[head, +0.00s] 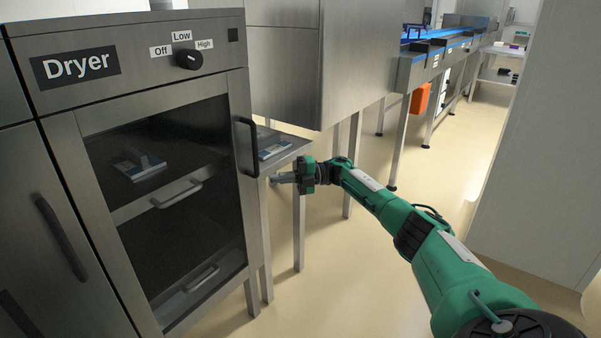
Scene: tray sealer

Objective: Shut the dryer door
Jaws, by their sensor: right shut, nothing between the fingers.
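The dryer (130,50) stands at the left, with a "Dryer" label and an Off/Low/High knob (189,60) on its top panel. Its door (239,180) has a dark glass window and a black vertical handle (249,147) on the right side. The door looks flush or nearly flush with the cabinet; I cannot tell whether a small gap is left. Through the glass, a blue-and-white item (138,165) shows on a shelf. My right gripper (275,178) is shut and empty, just right of and slightly below the handle, apparently apart from it. My left gripper is out of view.
A small steel table (290,150) with a blue-and-white item (273,150) stands right behind my gripper. A large steel machine (350,60) and a blue conveyor (440,47) are farther back. A grey wall panel (540,160) is at the right. The floor in front is clear.

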